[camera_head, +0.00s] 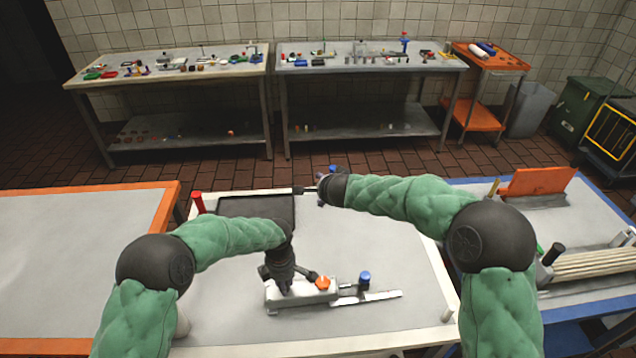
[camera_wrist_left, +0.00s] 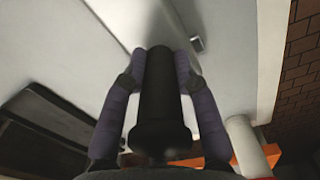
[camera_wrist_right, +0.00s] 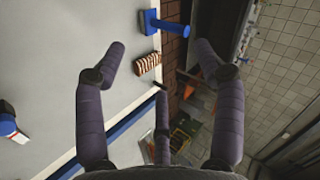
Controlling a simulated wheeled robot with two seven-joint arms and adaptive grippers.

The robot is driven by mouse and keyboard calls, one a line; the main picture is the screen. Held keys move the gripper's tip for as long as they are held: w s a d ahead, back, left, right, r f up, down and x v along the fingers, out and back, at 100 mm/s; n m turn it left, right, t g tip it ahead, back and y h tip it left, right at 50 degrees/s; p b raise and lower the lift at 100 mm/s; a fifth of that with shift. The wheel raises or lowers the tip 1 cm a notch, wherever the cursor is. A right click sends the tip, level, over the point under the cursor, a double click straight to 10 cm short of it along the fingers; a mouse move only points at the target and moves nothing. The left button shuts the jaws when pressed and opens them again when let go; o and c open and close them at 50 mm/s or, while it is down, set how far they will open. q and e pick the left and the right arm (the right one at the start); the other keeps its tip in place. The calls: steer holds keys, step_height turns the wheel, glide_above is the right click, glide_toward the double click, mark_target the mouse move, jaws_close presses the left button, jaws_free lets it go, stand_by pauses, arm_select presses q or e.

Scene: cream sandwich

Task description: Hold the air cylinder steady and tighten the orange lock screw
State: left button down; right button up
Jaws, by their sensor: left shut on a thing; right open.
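The air cylinder's pale body (camera_head: 306,296) lies on the near work table, left of centre. The orange lock screw (camera_head: 322,283) sits on its top right. My left gripper (camera_head: 285,282) is at the left end of the body. In the left wrist view its purple fingers (camera_wrist_left: 168,62) close on both sides of a black cylindrical part (camera_wrist_left: 159,95), with the pale body beyond; its exact join to the body is hidden. My right gripper (camera_head: 312,190) is over the table's far edge, away from the screw. In the right wrist view its fingers (camera_wrist_right: 160,58) are spread and empty.
A flat metal strip (camera_head: 382,297) and a blue-topped piece (camera_head: 364,278) lie right of the body. A dark tray (camera_head: 257,205) and a red-topped post (camera_head: 198,202) are at the far left.

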steer(key=shift+w+a+r+n+t+y, duration=0.2)
steer(key=shift+a+r+n+y, duration=0.4)
steer(key=shift+n, duration=0.45)
steer(key=shift+w+a+r+n+t+y, duration=0.2)
steer(key=shift+a+r+n+y, duration=0.3)
steer(key=shift+n, duration=0.55)
steer(key=shift+a+f, duration=0.15)
arm_select(q)
steer(key=c, duration=0.8)
jaws_free()
